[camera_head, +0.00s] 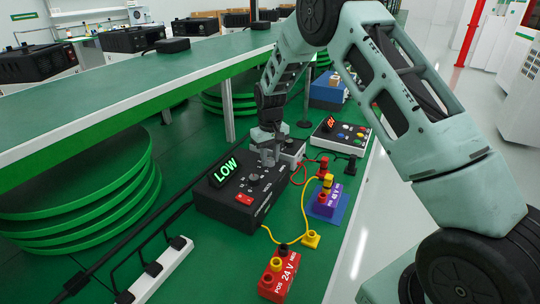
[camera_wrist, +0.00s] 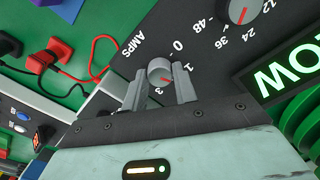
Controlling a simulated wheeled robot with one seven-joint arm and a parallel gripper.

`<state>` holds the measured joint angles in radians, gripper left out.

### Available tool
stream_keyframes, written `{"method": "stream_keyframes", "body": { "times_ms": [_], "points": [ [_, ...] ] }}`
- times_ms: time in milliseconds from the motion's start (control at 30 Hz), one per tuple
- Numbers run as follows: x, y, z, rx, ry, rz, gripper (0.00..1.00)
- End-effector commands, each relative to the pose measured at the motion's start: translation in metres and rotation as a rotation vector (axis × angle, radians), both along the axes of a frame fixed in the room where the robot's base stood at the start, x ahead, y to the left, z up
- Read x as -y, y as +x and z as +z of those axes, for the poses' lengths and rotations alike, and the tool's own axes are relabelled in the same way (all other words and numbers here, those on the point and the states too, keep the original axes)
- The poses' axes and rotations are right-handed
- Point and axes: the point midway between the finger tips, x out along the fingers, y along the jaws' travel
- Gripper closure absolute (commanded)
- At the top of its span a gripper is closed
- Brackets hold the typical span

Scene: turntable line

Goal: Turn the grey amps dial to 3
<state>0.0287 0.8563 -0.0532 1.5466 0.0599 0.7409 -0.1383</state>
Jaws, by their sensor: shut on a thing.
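In the wrist view the grey amps dial (camera_wrist: 160,70) is on the black power box (camera_wrist: 196,24), beside the printed word AMPS. My gripper (camera_wrist: 161,80) is shut on the dial, one finger on each side of it. A small red mark shows on the dial's lower face. Figures 0 and 1 are printed to its right and a 3 shows by its lower edge; I cannot tell exactly which figure the mark meets. In the head view my gripper (camera_head: 268,158) comes down on the far part of the black box (camera_head: 232,205) and hides the amps dial.
The box's green display (camera_head: 225,169) reads LOW, and a red switch (camera_head: 244,199) is in front. A second grey dial (camera_wrist: 243,10), marked up to 48, is close by. Red and purple terminal blocks (camera_head: 280,277) (camera_head: 325,203) with yellow and red cables lie to the right.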

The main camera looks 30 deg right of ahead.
Motion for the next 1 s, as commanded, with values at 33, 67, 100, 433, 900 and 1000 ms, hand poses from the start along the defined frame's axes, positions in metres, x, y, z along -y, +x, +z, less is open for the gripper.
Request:
{"method": "stream_keyframes", "body": {
  "times_ms": [33, 67, 100, 433, 900, 1000],
  "points": [
    [-0.0001, 0.0008, 0.0020, 0.002, -0.002, -0.042, 0.95],
    [-0.0004, 0.0009, 0.0020, 0.003, -0.001, -0.070, 0.95],
    [-0.0005, 0.0009, 0.0021, 0.003, -0.001, -0.108, 0.95],
    [-0.0001, 0.0009, 0.0020, 0.003, -0.001, -0.421, 0.95],
    [0.0000, 0.0012, 0.0025, 0.004, 0.000, -0.865, 0.95],
    [0.0002, 0.0012, 0.0023, 0.004, -0.001, -0.953, 0.95]
  ]
}}
